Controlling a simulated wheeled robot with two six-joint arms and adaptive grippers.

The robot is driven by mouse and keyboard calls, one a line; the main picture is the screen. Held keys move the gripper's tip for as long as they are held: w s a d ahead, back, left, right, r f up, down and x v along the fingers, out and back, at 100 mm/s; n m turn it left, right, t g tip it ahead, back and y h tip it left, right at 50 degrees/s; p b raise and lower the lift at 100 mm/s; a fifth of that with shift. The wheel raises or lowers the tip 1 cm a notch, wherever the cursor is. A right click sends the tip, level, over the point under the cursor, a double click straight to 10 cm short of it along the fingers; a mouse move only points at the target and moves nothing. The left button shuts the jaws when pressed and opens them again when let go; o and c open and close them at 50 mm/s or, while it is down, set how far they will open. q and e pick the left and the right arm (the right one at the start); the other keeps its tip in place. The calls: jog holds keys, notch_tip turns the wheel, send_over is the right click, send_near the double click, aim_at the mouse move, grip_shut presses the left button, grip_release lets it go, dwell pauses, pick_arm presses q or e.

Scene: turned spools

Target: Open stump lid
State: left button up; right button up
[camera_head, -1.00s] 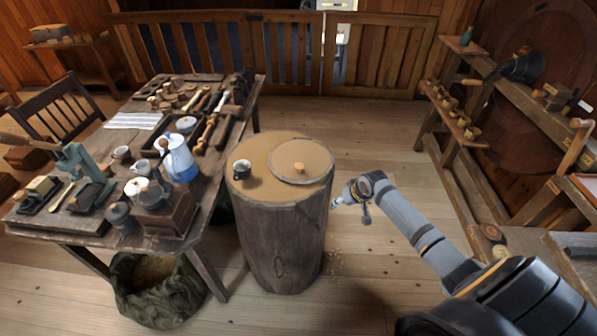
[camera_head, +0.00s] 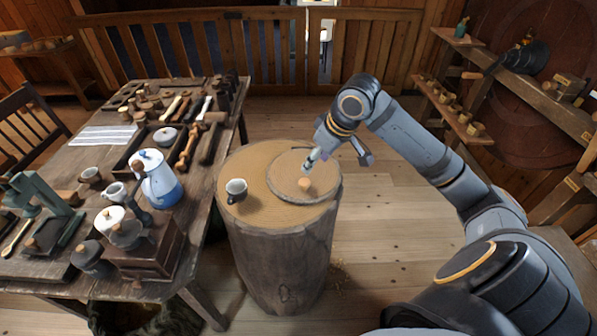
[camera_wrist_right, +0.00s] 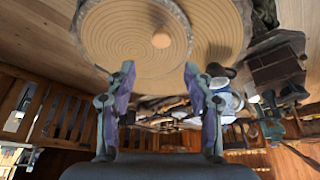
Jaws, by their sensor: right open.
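The stump (camera_head: 280,245) stands upright in the middle of the head view. Its round lid (camera_head: 290,184) lies flat on the right part of the top, with a small wooden knob (camera_head: 305,184) standing on it. My right gripper (camera_head: 309,164) is above the lid, just behind the knob and apart from it. In the right wrist view the gripper (camera_wrist_right: 159,75) is open and empty, and the lid (camera_wrist_right: 125,45) and knob (camera_wrist_right: 161,39) show beyond its fingertips. My left gripper is not in view.
A cluttered table (camera_head: 165,262) with a blue and white pot (camera_head: 160,180) is close on the left. Shelves (camera_head: 455,120) line the right wall. The floor (camera_head: 385,220) right of the stump is clear.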

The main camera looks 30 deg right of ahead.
aim_at(305, 181)
jog(key=x, duration=0.7)
jog(key=shift+s+a+f, duration=0.1)
jog(key=shift+s, duration=0.05)
jog(key=shift+x, duration=1.1)
jog(key=shift+f, duration=0.4)
jog(key=shift+c, duration=0.7)
jog(key=c, duration=1)
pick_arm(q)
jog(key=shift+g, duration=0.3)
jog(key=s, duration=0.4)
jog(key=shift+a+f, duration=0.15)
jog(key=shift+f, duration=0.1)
pick_arm(e)
grip_shut()
